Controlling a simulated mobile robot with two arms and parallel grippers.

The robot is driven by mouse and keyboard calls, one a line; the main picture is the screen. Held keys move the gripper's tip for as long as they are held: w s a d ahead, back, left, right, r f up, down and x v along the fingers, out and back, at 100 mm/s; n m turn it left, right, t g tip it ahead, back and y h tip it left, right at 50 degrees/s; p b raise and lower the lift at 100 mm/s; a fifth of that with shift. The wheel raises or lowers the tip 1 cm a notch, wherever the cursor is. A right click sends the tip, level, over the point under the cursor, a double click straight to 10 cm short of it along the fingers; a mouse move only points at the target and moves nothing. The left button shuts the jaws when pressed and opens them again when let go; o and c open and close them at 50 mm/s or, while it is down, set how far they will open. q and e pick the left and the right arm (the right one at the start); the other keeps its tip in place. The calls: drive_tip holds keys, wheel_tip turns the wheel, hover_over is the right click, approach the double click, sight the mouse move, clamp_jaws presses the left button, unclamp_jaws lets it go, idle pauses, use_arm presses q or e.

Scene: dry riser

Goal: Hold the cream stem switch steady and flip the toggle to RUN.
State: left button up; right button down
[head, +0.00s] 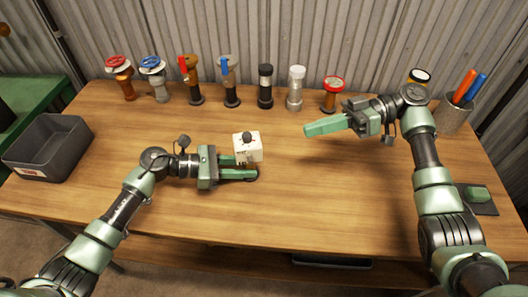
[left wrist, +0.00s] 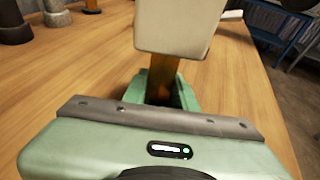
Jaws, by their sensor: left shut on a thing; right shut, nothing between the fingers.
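The cream stem switch (head: 248,149) stands on the table, left of centre, with a cream box head and a dark knob on top. Its cream head also shows in the left wrist view (left wrist: 178,25), above a brown stem. My left gripper (head: 245,168) is shut on the switch's stem, below the head. The toggle's position and any RUN marking are too small to tell. My right gripper (head: 308,130) is shut and empty, above the table to the right of the switch and apart from it.
Several valves and fittings, among them a red-wheel one (head: 332,92), stand in a row along the back. A grey bin (head: 48,148) is at the left. A cup (head: 453,116) with orange and blue handles is at the right. The front middle table is clear.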

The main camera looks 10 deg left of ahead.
approach(250, 160)
drive_tip(key=a+r, duration=0.3)
drive_tip(key=a, duration=0.1)
use_arm(q)
drive_tip(key=shift+c, duration=0.2)
use_arm(e)
drive_tip(key=shift+s+a+f, duration=0.3)
drive_tip(key=shift+a+f, duration=0.1)
drive_tip(key=shift+f, duration=0.2)
drive_tip(key=shift+s+a+f, duration=0.3)
drive_tip(key=shift+a+f, duration=0.1)
drive_tip(key=shift+f, duration=0.2)
drive_tip(key=shift+s+a+f, duration=0.3)
drive_tip(key=shift+a+f, duration=0.1)
drive_tip(key=shift+f, duration=0.15)
